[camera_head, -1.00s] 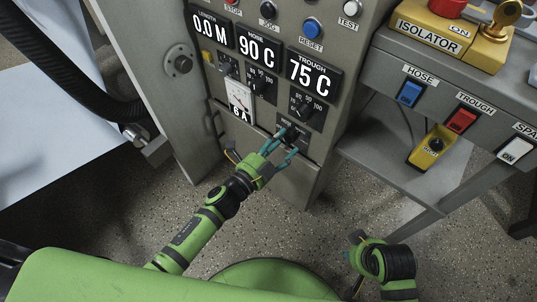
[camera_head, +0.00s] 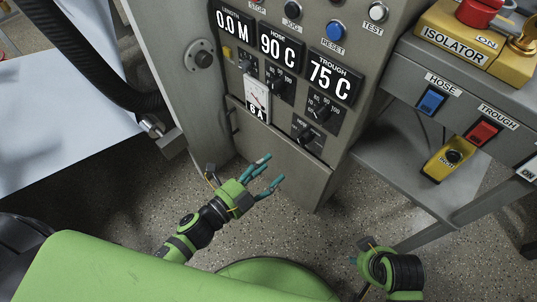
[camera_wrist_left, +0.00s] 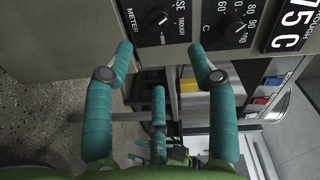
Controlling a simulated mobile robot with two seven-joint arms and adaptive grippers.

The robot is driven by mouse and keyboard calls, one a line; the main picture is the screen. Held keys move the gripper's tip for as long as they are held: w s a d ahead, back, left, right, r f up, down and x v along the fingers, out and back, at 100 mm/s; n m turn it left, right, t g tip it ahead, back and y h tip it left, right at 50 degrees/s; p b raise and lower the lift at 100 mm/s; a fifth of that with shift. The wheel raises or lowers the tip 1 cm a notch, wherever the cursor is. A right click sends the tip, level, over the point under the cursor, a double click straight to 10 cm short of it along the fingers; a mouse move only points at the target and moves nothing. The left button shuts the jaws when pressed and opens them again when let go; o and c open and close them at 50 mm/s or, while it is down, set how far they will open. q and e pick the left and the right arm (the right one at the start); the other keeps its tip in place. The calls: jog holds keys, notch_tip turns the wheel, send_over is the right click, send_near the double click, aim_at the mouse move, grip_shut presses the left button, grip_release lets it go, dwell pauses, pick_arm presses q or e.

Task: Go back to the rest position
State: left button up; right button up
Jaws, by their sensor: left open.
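My left gripper (camera_head: 264,176) is open and empty in front of the lower part of the grey control cabinet (camera_head: 285,170). It is apart from the meter selector knob (camera_head: 307,137), which sits above and to its right in the head view. In the left wrist view the teal fingers (camera_wrist_left: 160,70) are spread wide with nothing between them, and the meter knob (camera_wrist_left: 163,20) shows beyond them. My right gripper is at the lower right of the head view, but its wrist (camera_head: 385,268) hides most of its fingers, so its opening cannot be read.
Displays on the cabinet read 0.0 M, 90 C (camera_head: 280,50) and 75 C (camera_head: 333,76). A black hose (camera_head: 95,70) hangs at left. Speckled floor lies below.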

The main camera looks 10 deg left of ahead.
pick_arm(q)
jog(key=a+f+n+g+y, duration=0.3)
jog(key=a+f+n+y, duration=0.2)
jog(key=a+n+y, duration=0.5)
jog(key=s+a+f+n+g, duration=0.1)
jog(key=s+f+n+g, duration=0.3)
jog(key=s+n, duration=0.2)
jog(key=s+a+f+n+g+p, duration=0.1)
jog(key=s+f+g+p, duration=0.1)
jog(key=s+p, duration=1.1)
jog(key=s+a+f+n+g+p, duration=0.1)
jog(key=s+f+g+p, duration=0.2)
jog(key=s+p, duration=1)
jog(key=shift+s+a+g+h, duration=0.2)
jog(key=shift+g+h, duration=0.2)
jog(key=shift+g, duration=0.5)
pick_arm(e)
jog(key=s+d+f+g, duration=0.1)
jog(key=s, duration=0.8)
jog(key=s+d+f+g, duration=0.1)
jog(key=s+d+f, duration=0.1)
jog(key=s, duration=0.8)
jog(key=shift+f, duration=0.15)
